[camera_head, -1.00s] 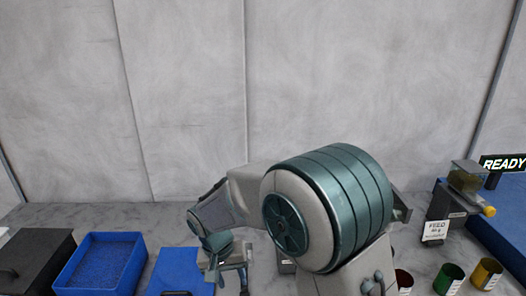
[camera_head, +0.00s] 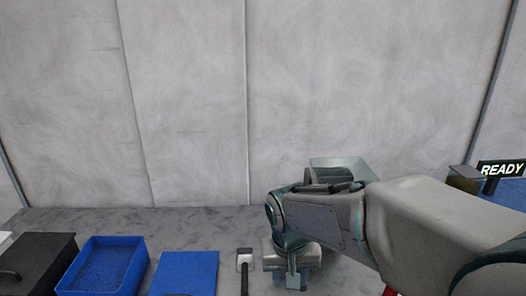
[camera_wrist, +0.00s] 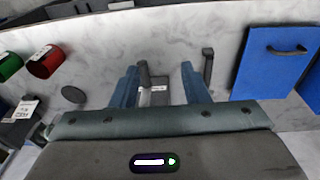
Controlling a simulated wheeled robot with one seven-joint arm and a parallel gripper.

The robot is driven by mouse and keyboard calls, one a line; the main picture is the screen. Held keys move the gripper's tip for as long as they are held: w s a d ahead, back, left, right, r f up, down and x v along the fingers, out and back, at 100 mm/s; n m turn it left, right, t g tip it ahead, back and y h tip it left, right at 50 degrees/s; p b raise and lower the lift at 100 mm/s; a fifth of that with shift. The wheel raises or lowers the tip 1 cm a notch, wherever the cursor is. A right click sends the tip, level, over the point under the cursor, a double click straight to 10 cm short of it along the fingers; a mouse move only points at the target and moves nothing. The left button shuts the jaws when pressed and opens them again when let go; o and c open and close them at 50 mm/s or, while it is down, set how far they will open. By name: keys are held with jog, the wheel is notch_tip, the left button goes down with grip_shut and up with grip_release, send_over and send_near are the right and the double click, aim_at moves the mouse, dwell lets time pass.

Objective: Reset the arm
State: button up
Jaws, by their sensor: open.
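My gripper (camera_head: 290,277) points down over the grey counter near the picture's lower middle. In the wrist view my gripper (camera_wrist: 160,88) shows two blue fingers spread apart with nothing gripped. A grey item with a white label (camera_wrist: 158,97) and a dark upright handle shows in the gap between the fingers, apparently on the counter beyond them. My arm reaches in from the right in the head view and hides much of the right side of the counter.
At left are a black box (camera_head: 36,262), a blue tray (camera_head: 103,268) and a blue panel (camera_head: 186,274). A dark-handled tool (camera_head: 245,270) lies beside my gripper. A glassy box (camera_head: 338,170) shows behind my arm. A READY sign (camera_head: 501,169) is at right. Green (camera_wrist: 9,66) and red (camera_wrist: 46,62) cups lie left.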

jog(key=s+d+r+t, duration=0.2)
jog(key=s+d+r, duration=0.1)
jog(key=s+d, duration=0.6)
jog(key=shift+s+r+y, duration=0.2)
jog(key=shift+s+y, duration=0.1)
jog(key=shift+s, duration=0.25)
jog(key=shift+d, duration=0.1)
jog(key=shift+c, duration=0.5)
